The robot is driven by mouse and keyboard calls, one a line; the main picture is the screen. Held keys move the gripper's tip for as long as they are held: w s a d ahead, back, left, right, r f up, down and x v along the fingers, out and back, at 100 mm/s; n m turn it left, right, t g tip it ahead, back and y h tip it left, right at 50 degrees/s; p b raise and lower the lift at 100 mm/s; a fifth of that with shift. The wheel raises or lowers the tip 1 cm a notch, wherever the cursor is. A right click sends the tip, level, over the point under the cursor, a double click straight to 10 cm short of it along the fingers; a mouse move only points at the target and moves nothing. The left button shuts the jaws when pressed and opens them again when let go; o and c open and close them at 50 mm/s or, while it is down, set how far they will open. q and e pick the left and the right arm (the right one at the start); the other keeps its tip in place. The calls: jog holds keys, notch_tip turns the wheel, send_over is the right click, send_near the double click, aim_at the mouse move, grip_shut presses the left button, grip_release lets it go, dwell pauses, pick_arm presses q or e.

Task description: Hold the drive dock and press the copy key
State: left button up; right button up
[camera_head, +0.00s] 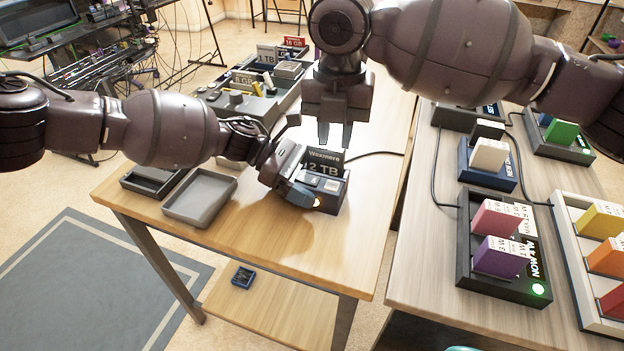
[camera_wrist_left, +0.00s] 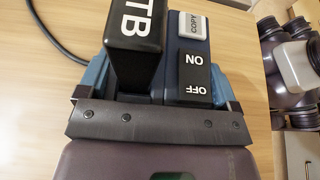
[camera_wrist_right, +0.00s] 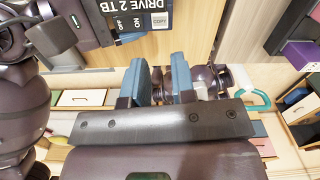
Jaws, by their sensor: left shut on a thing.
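My left gripper (camera_wrist_left: 157,88) is shut on the dock, one blue finger on each side. The grey copy key (camera_wrist_left: 193,24) is on the dock's top, beyond the ON/OFF switch (camera_wrist_left: 195,76). In the right wrist view the copy key (camera_wrist_right: 160,20) is near the top edge. My right gripper (camera_head: 335,136) points down above and behind the dock, apart from the key, its fingers parted with nothing between them.
A grey tray (camera_head: 231,190) and a dark tray (camera_head: 128,183) lie left of the dock. A grey unit with drives (camera_head: 280,98) stands behind. A second table at right holds docks with coloured drives (camera_head: 497,256). A cable runs from behind the dock.

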grip_shut()
dwell(1.4)
